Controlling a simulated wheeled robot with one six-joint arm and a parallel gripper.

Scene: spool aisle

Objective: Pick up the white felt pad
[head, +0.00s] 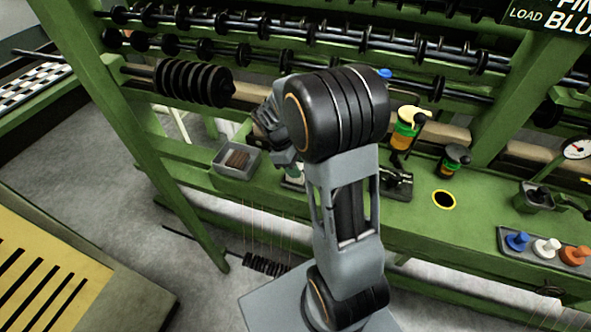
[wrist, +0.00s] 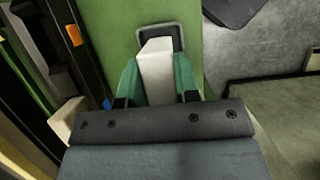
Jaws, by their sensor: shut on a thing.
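The white felt pad (wrist: 156,66) is a pale upright block between the two green fingers of my gripper (wrist: 157,84) in the wrist view. The fingers press on its left and right sides, and its far end sticks out past them. A dark tray with a light rim (wrist: 178,27) lies just beyond or below the pad; I cannot tell whether the pad still touches it. In the head view my arm hides most of the gripper. A small pale patch shows low beside the arm, too small to identify.
A grey tray with brown pieces (head: 225,171) sits on the green bench (head: 450,232) left of my arm. Bottles, a yellow-ringed hole (head: 444,200) and a tray of coloured spools (head: 507,248) lie to the right. Rods of black spools (head: 190,82) run behind.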

